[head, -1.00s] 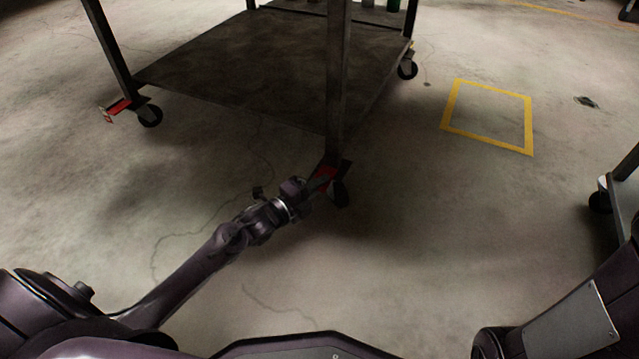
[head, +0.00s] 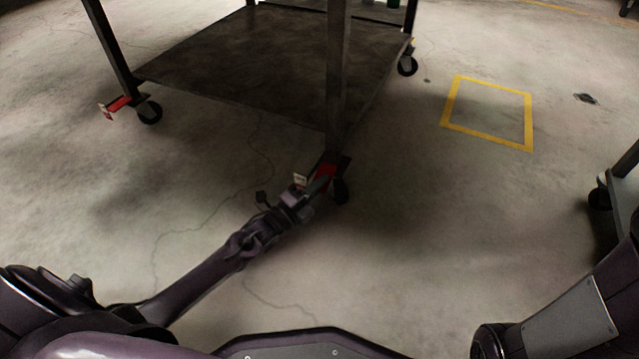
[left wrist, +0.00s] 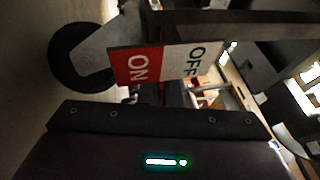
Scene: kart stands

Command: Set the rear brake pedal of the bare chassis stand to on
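A dark metal stand (head: 230,75) with a low shelf fills the upper part of the head view. Its near leg ends in a black caster (head: 340,190) with a red brake pedal (head: 326,171) and a white label beside it. A second red pedal (head: 118,103) sits at the far-left caster. My left gripper (head: 314,187) is at the near pedal; I cannot tell if it touches. In the left wrist view, an ON/OFF plate (left wrist: 165,64), red ON and white OFF, stands beside a caster wheel (left wrist: 80,57). The fingers are hidden or too dark to judge. My right gripper is out of view.
A yellow floor square (head: 488,112) lies to the right of the stand on clear concrete. Another wheeled stand (head: 625,190) stands at the right edge. The floor between my base and the near caster is open.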

